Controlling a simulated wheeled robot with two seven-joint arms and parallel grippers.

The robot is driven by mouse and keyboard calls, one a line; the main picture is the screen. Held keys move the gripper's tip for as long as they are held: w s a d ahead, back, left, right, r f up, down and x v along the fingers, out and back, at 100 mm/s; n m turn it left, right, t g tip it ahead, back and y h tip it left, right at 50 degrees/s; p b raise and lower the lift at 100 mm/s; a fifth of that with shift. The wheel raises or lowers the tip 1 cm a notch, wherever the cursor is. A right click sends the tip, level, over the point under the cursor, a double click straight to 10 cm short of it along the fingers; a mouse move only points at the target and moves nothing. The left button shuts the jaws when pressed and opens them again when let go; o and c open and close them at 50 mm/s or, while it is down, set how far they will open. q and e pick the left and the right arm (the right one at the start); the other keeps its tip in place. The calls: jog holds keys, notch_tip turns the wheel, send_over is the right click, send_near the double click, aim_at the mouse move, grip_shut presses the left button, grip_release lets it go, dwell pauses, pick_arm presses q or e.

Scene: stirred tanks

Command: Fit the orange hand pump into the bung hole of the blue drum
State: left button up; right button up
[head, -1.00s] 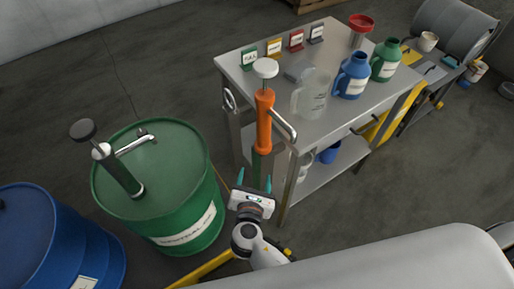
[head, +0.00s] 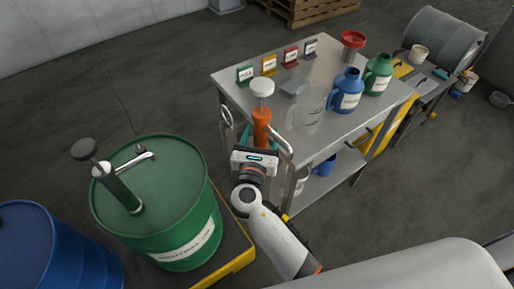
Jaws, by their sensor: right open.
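The orange hand pump (head: 261,128) stands upright at the near left edge of the steel table, with a white round knob on top and a silver spout to the right. My right gripper (head: 256,150) is in front of the pump's body and hides its lower part. Its jaws are open; whether the fingers are around the pump or short of it cannot be told. The blue drum (head: 45,255) is at the lower left, cut by the picture's edge, and its bung hole is not clearly visible. My left gripper is out of view.
A green drum (head: 165,200) with a dark-knobbed pump (head: 122,187) stands between the blue drum and my right arm, on a yellow-edged pallet. The steel table (head: 345,125) holds a clear jug (head: 308,108), blue jug (head: 347,92), green jug (head: 377,75) and red funnel (head: 353,40).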

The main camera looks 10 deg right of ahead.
jog(key=shift+x, duration=1)
grip_shut()
jog(key=c, duration=0.8)
grip_release()
jog(key=shift+c, duration=0.7)
jog(key=shift+r, duration=0.1)
